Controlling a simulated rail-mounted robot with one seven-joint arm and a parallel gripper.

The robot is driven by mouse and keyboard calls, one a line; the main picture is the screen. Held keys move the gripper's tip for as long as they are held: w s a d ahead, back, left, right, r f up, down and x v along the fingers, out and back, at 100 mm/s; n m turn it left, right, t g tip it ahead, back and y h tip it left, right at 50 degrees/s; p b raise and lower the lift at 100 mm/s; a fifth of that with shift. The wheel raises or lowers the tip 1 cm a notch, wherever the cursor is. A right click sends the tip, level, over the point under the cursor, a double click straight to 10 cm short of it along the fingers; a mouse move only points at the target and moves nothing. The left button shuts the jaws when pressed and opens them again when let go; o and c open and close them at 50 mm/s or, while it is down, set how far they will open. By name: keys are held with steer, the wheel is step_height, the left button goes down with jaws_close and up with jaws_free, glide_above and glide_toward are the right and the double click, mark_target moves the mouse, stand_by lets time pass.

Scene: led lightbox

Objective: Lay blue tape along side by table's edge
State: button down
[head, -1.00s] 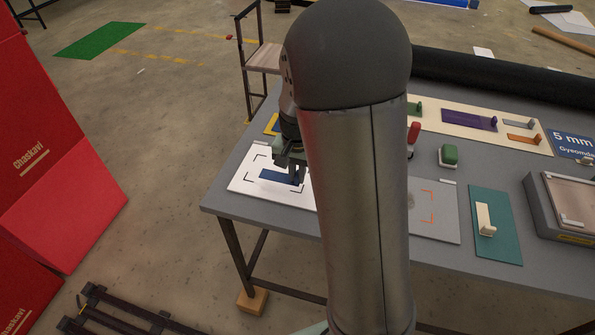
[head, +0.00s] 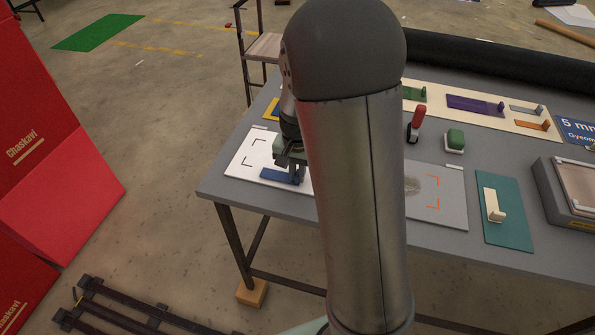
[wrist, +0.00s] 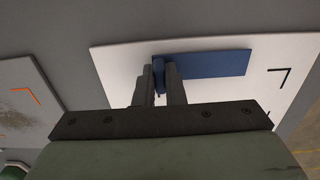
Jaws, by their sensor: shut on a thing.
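The blue tape (head: 277,176) is a flat blue strip with an upright blue tab at one end. It is over the white board (head: 243,168), close to the board's front edge and in front of the black corner marks. My gripper (head: 297,172) is shut on the tab. In the wrist view my gripper (wrist: 160,90) has its two dark fingers on either side of the tab, and the tape (wrist: 210,64) runs to the right along the board's edge. I cannot tell whether the tape touches the board. My arm hides the board's right part in the head view.
The grey table's (head: 250,202) front edge is just beyond the board. A grey board with orange corner marks (head: 450,207), a teal board with a cream piece (head: 520,230), a green block (head: 454,140) and a red-handled tool (head: 416,122) stand to the right.

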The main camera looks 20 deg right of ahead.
steer(key=shift+f+b, duration=0.3)
stand_by(0.6)
steer(key=c, duration=1.4)
jaws_free()
steer(key=shift+c, duration=0.2)
step_height(320, 180, up, 18)
steer(key=shift+f+b, duration=0.25)
steer(key=shift+b, duration=0.2)
steer(key=s+a+f+n, duration=0.2)
steer(key=s+f+n, duration=0.1)
steer(key=s, duration=0.7)
steer(key=s+a+f+n, duration=0.3)
steer(key=s+f, duration=0.3)
steer(key=s, duration=0.4)
steer(key=shift+s+n+t, duration=0.3)
steer(key=shift+n, duration=0.5)
